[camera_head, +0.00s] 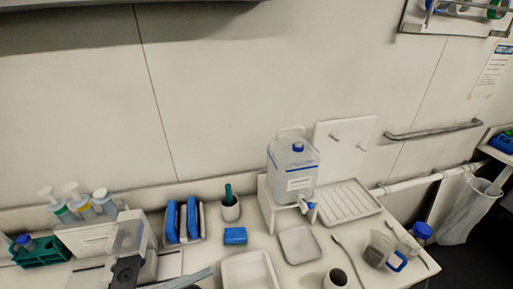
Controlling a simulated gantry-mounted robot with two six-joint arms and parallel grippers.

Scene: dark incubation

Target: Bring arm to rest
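Neither of my grippers can be made out in the head view. A pale device with a dark part (125,270) stands at the lower left, cut off by the bottom edge; I cannot tell what it is. A grey slanted piece (190,278) lies right of it, also cut off.
A water jug (293,170) with blue cap and tap sits on a white stand. Blue racks (182,220), a dark cup (230,208), a blue block (235,236), white trays (298,244) and pump bottles (80,203) crowd the bench. A rail (433,131) is on the wall.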

